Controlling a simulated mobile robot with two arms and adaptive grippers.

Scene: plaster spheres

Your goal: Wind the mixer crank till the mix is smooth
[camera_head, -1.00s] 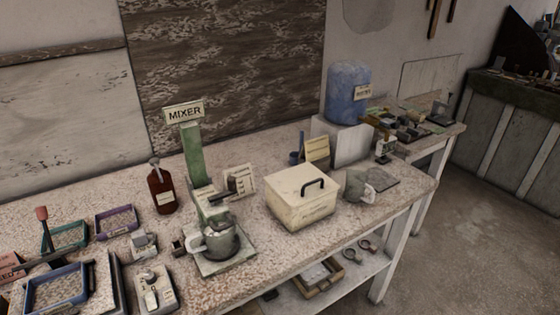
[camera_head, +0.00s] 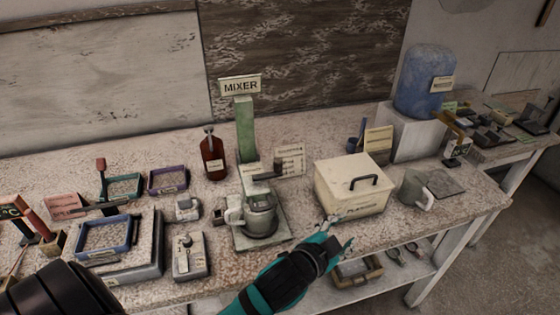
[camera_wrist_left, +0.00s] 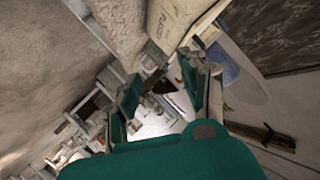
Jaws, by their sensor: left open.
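The mixer stands at the middle of the bench. A grey-green mug (camera_head: 261,215) sits on the mixer's base plate (camera_head: 270,239) below the crank. The inside of the mug is too small to judge. My left gripper (camera_head: 340,236) is open and empty at the bench's front edge, right of the mug and in front of the plaster box, apart from the crank. In the left wrist view its fingers (camera_wrist_left: 160,108) are spread. My right gripper is not in view.
A cream lidded plaster box (camera_head: 350,188) stands right of the mixer, with a second mug (camera_head: 415,190) beyond it. A red-brown bottle (camera_head: 213,155) stands left of the post. Trays (camera_head: 103,238) and small devices (camera_head: 190,257) crowd the bench's left side. A blue water jug (camera_head: 423,80) stands back right.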

